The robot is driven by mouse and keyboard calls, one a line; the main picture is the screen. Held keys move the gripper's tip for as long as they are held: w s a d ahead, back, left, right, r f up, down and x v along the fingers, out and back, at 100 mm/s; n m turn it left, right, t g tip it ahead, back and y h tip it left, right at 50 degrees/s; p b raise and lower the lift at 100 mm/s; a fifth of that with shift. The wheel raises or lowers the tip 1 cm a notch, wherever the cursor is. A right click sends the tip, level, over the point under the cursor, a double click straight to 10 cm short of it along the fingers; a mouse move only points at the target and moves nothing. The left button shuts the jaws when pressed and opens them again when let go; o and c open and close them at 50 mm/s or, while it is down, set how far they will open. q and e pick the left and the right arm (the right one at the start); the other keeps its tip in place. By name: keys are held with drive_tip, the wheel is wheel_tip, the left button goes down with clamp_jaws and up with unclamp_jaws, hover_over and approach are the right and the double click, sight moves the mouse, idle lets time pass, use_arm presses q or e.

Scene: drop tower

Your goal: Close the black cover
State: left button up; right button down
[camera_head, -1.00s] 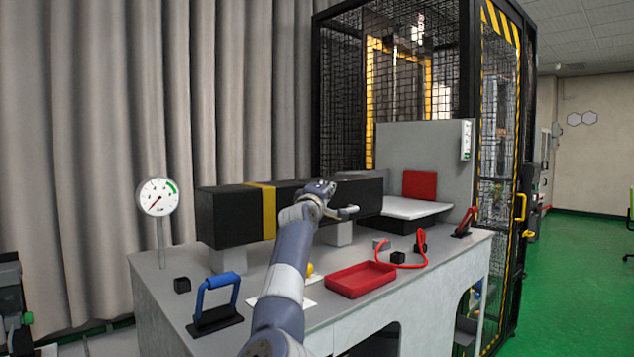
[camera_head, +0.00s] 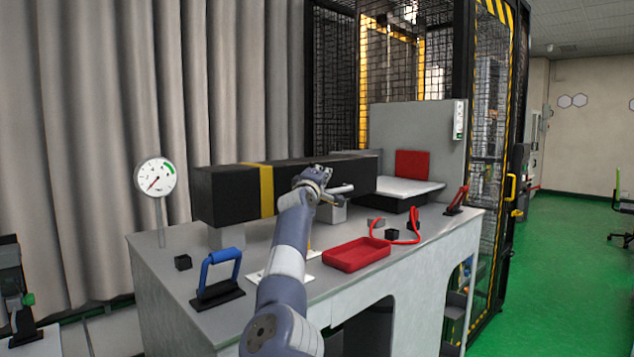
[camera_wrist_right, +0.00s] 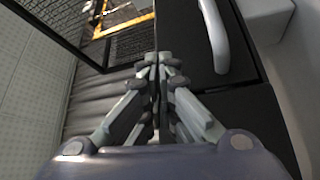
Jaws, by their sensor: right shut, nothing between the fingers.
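The black cover appears to be part of the long black box (camera_head: 225,196) with a yellow band (camera_head: 265,190), lying on grey supports on the table. In the right wrist view a black panel (camera_wrist_right: 232,95) with a pale grey handle (camera_wrist_right: 219,38) fills the right of centre. My right gripper (camera_head: 338,190) is at the front of the box, near its right end. In the wrist view the gripper (camera_wrist_right: 157,62) is shut and empty, to the left of the handle. Its fingers point along the panel's left edge; contact cannot be told. My left gripper is out of view.
A gauge (camera_head: 156,178) stands at left. A white tray (camera_head: 408,187) and mesh cage lie behind.

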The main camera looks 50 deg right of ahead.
drive_tip(key=v, duration=1.1)
drive_tip(key=shift+a+f, duration=0.15)
drive_tip(key=shift+s, duration=0.1)
